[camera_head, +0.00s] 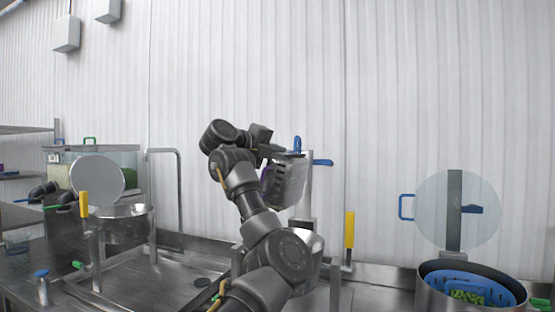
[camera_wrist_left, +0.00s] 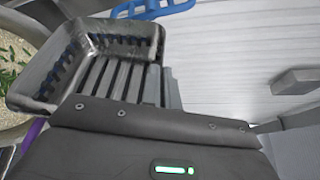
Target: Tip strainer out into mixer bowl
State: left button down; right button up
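A grey slotted strainer (camera_head: 285,182) hangs in the air at the middle of the head view, tilted, beside the end of my raised left arm. My left gripper (camera_head: 274,152) appears shut on its upper edge; the fingertips are partly hidden. In the left wrist view the strainer (camera_wrist_left: 90,62) fills the upper left, its slots showing and no food visible in it. A round bowl (camera_wrist_left: 12,108) with pale and green food shows at the left edge there, partly hidden by the strainer. I cannot tell whether it is the mixer bowl. My right gripper is not in view.
A pot (camera_head: 430,300) with a blue basket of green pieces (camera_head: 466,296) stands at the lower right, its round lid (camera_head: 430,215) upright behind it. A metal pot (camera_head: 122,228) stands at the left. Yellow handles (camera_head: 349,230) rise from the steel counter.

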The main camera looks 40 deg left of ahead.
pick_arm(q)
notch_tip(320, 180, up, 5)
jog(key=m+g+y, duration=0.1)
jog(key=m+y, duration=0.1)
jog(key=m, duration=0.1)
jog(key=m+g+y+p, duration=0.1)
jog(key=m+y, duration=0.1)
jog(key=m, duration=0.2)
jog(key=m+g+y, duration=0.1)
jog(key=m, duration=0.3)
jog(key=shift+y, duration=0.4)
jog(key=shift+r+p, duration=0.1)
jog(key=shift+p, duration=0.2)
